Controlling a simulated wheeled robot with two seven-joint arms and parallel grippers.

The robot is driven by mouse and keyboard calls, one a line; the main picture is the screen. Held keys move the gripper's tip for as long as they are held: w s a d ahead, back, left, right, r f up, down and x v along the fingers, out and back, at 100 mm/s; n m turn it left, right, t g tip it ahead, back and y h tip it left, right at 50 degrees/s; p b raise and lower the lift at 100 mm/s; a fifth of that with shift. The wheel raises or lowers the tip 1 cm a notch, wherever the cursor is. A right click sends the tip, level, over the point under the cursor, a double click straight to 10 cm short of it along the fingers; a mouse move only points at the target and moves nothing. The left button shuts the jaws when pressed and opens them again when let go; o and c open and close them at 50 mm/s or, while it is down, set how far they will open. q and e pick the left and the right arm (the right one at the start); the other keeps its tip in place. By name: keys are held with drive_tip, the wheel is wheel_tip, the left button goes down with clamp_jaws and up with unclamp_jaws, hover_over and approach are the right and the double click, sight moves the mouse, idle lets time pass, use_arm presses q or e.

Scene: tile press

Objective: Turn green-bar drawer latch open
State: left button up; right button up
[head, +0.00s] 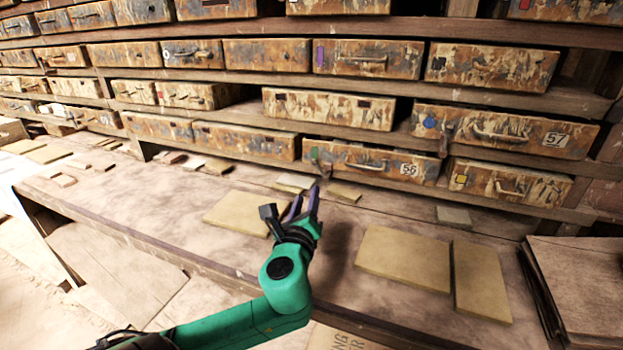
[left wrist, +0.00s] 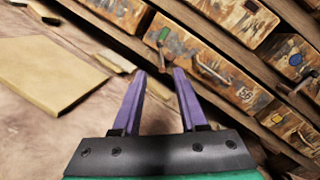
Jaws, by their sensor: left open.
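The green-bar drawer (head: 345,163) is a rusty, paint-worn drawer numbered 56 in the lowest row, and it looks shut. Its small green mark (head: 314,154) is at its left end, with a dark latch (head: 326,160) beside it. In the left wrist view the green mark (left wrist: 163,34) and the latch (left wrist: 161,54) show just beyond the fingertips; the latch's exact angle is hard to tell. My left gripper (head: 305,198), with purple fingers, is open and empty, in front of and below the latch, apparently apart from it. My right gripper is out of view.
Drawer 57 (head: 505,130), with a blue mark, is up and right; a yellow-marked drawer (head: 510,184) is lower right. Flat tan tiles (head: 404,257) lie on the wooden bench (head: 150,215) around my left arm. A dark stack (head: 580,285) stands at right.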

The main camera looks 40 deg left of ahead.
sight(315, 165)
use_arm(q)
drive_tip(key=p+x, duration=0.2)
drive_tip(key=x, duration=1.2)
drive_tip(key=shift+w+a+r, duration=0.1)
drive_tip(key=shift+w+a, duration=0.05)
drive_tip(key=shift+w, duration=0.1)
clamp_jaws()
